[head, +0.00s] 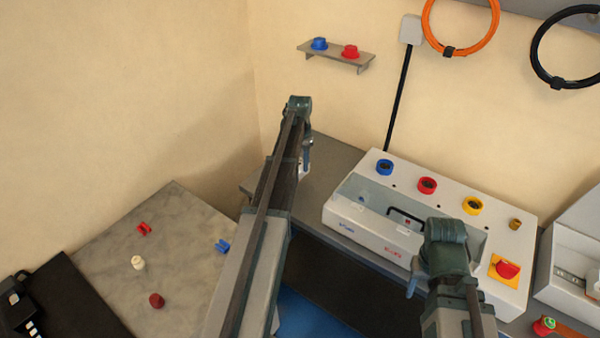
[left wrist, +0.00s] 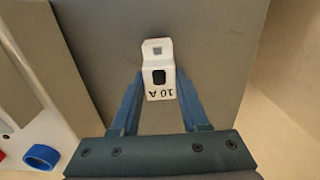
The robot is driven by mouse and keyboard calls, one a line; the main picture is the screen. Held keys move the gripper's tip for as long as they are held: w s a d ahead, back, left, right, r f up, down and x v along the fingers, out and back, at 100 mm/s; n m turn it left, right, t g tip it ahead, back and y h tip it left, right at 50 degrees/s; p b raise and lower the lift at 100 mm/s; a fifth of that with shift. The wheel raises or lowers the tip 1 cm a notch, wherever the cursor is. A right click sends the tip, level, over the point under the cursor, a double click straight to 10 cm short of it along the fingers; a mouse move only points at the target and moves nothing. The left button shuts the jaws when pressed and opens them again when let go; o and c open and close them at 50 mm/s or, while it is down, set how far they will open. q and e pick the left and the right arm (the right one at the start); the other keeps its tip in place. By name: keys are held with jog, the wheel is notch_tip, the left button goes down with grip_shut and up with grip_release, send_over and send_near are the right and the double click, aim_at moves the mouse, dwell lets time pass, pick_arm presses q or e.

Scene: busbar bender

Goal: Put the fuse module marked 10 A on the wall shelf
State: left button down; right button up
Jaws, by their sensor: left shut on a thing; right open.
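The white fuse module (left wrist: 159,54) marked 10 A is between the blue fingers of my left gripper (left wrist: 160,98) in the left wrist view. The fingers are shut on its lower part, and the mark reads upside down. In the head view my left gripper (head: 306,160) hangs over the grey bench at the back, largely hidden by my arm. The wall shelf (head: 335,57) is above it, holding a blue part (head: 319,44) and a red part (head: 350,51). My right gripper (head: 412,276) is open in front of the white machine, partly hidden by its wrist.
The white bender machine (head: 365,222) with coloured rings stands on the bench (head: 335,160), right of my left gripper. A grey table (head: 185,235) at left carries several small parts. A black cable (head: 399,100) runs down the wall right of the shelf. Cable coils hang at upper right.

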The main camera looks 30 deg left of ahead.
aim_at(300, 169)
pick_arm(q)
jog(key=shift+f+b, duration=1.5)
jog(key=shift+f, duration=0.25)
jog(key=shift+f, duration=0.1)
jog(key=shift+c, duration=2)
grip_release()
notch_tip(300, 169, up, 12)
jog(key=p, duration=1.2)
jog(key=shift+r, duration=0.2)
